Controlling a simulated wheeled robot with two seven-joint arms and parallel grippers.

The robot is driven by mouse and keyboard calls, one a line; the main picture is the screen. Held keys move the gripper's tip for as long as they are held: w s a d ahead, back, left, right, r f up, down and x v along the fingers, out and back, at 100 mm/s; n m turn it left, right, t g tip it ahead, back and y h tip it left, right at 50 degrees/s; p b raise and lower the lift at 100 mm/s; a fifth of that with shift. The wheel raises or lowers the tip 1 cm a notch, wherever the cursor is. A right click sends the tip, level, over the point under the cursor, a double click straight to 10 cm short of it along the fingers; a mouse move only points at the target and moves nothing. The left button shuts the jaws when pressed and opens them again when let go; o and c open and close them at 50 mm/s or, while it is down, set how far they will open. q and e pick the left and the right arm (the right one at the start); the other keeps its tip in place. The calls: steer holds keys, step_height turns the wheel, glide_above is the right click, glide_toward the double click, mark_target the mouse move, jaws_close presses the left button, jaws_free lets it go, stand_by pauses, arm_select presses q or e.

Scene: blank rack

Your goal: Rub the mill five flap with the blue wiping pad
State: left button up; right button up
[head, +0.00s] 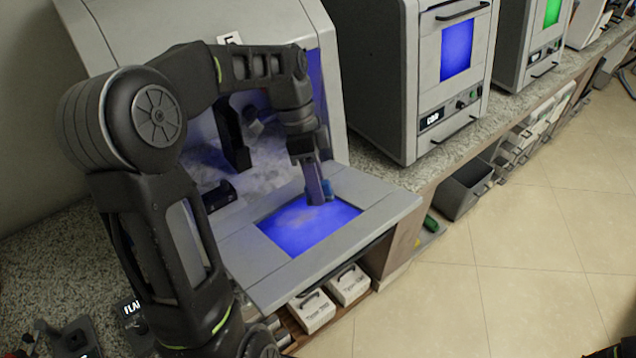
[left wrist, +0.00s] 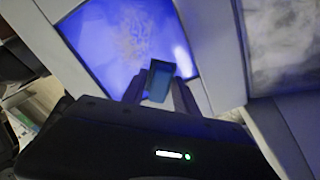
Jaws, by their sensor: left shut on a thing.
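The mill's flap (head: 385,198) hangs open, level in front of the grey machine, with a glowing blue window (head: 295,232) in its middle. The window also shows in the left wrist view (left wrist: 90,40), with a pale, grainy smudge on it. My left gripper (head: 318,190) is shut on the blue wiping pad (head: 329,190) and is over the right far part of the window. The pad shows between the fingers in the left wrist view (left wrist: 158,80). I cannot tell whether it touches the window.
The open mill (head: 205,170) has pale dust inside its chamber. Closed grey machines, one marked C00 (head: 432,118), stand to the right on the speckled counter. Below the flap are white boxes (head: 348,284). A grey bin (head: 465,192) sits at the counter's side, with open floor beyond.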

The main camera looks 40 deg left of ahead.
mark_target(276, 227)
arm_select(q)
steer(key=shift+s+a+r+b, duration=0.15)
steer(key=shift+s+a, duration=0.1)
steer(key=shift+s, duration=0.6)
steer(key=shift+s+a+f+b, duration=0.15)
steer(key=shift+s+a, duration=0.1)
steer(key=shift+s, duration=0.55)
steer(key=shift+s, duration=0.1)
steer(key=shift+s+a+b, duration=0.3)
steer(key=shift+s+b, duration=0.1)
steer(key=shift+s, duration=0.55)
steer(key=shift+s+a+f, duration=0.1)
steer(key=shift+s+a, duration=0.1)
steer(key=shift+s, duration=0.6)
steer(key=shift+s+a+b, duration=0.25)
steer(key=shift+s, duration=0.7)
steer(key=shift+s+a+b, duration=0.25)
steer(key=shift+s, duration=0.65)
